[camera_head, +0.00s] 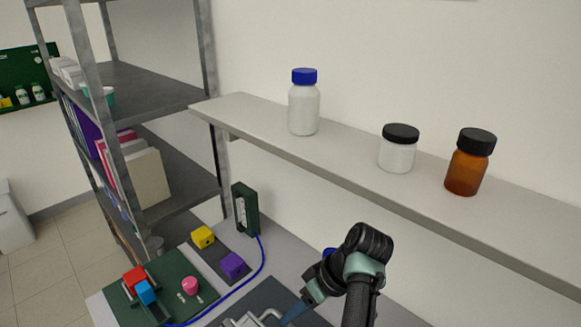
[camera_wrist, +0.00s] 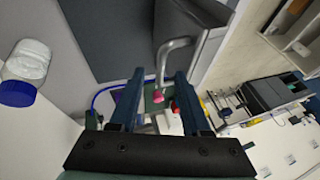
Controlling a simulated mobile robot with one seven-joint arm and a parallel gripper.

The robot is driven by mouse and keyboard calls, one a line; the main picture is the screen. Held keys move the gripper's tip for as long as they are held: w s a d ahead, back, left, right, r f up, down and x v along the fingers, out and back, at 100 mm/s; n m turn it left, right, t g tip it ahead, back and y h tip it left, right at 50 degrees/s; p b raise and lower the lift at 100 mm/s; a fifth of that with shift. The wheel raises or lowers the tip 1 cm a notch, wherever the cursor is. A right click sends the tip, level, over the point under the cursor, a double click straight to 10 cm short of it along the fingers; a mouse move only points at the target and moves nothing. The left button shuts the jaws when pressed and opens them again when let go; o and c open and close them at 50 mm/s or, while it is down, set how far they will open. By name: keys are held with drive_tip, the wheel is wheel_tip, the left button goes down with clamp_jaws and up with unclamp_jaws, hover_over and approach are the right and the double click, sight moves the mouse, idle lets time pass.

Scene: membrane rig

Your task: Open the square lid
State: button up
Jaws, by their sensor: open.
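The square lid (camera_head: 236,322) shows only partly at the bottom edge of the head view, grey with a bent metal handle (camera_head: 268,314). In the wrist view the lid's grey edge (camera_wrist: 210,42) is at the top, and its handle (camera_wrist: 163,62) reaches down close to the gap between my fingertips. My gripper (camera_wrist: 160,78) is open, with its two dark blue fingers apart and nothing clearly between them. I cannot tell whether a finger touches the handle. In the head view one blue finger (camera_head: 296,312) shows just right of the handle, and the fingertips are hard to make out.
A green board (camera_head: 190,309) with red, blue and pink parts lies left of the lid. Yellow (camera_head: 203,237) and purple (camera_head: 233,265) blocks sit behind it. A blue cable (camera_head: 262,262) runs from a green box (camera_head: 245,208). A shelf (camera_head: 350,165) with bottles hangs above.

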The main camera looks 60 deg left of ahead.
drive_tip(key=v, duration=0.9)
drive_tip(key=shift+w+d+r, duration=0.15)
drive_tip(key=shift+r, duration=0.2)
